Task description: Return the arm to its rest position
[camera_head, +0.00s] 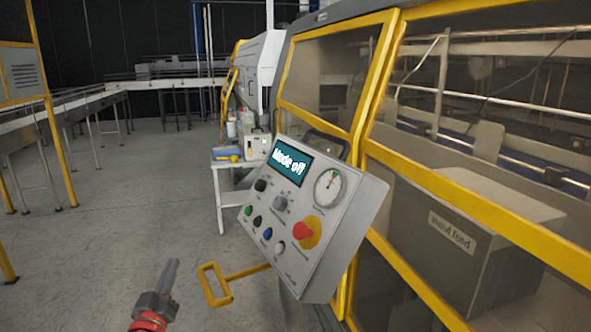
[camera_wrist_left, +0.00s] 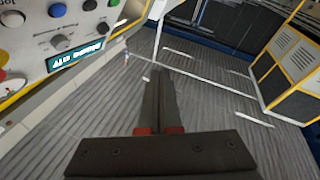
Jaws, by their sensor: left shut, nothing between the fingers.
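My left gripper (camera_head: 170,276) is at the bottom of the head view, left of and below the control panel (camera_head: 340,222). Its fingers are together with nothing between them. It touches nothing that I can see. In the left wrist view the closed fingers of the left gripper (camera_wrist_left: 159,88) point out over the floor, with the panel (camera_wrist_left: 20,52) at the upper left. The panel's screen (camera_head: 287,162) reads "Mode off". My right gripper is not in view.
A yellow handle (camera_head: 215,290) sticks out just right of my left gripper. The yellow-framed machine (camera_head: 450,190) fills the right side. A small white table (camera_head: 221,200) with items stands behind the panel. A conveyor (camera_head: 70,108) runs at left. The floor (camera_head: 130,215) between is clear.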

